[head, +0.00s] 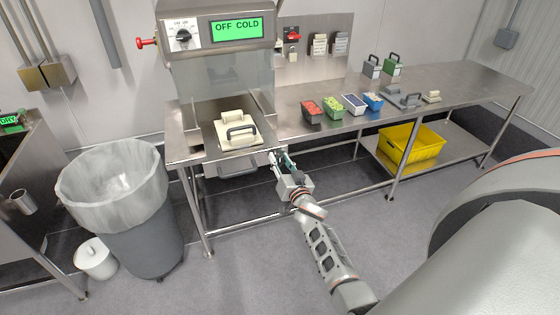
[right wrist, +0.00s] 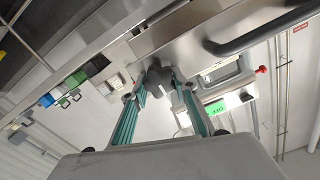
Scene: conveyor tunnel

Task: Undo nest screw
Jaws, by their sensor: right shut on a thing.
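My right gripper (head: 281,162) is at the front edge of the steel bench, just right of the heat machine. In the right wrist view its two green fingers (right wrist: 160,95) are shut on a dark grey knob (right wrist: 158,78), which looks like the nest screw, at the bench edge. In the head view the knob is hidden by the gripper. A cream plate or nest (head: 235,143) with a dark handle (head: 242,131) sits under the machine, to the left of the gripper. My left gripper is not in view.
The machine's display (head: 237,29) reads "OFF COLD". Small coloured bins (head: 312,114) stand on the bench (head: 455,75). A yellow crate (head: 410,148) is on the lower shelf. A lined waste bin (head: 120,215) stands at left. The floor in front is clear.

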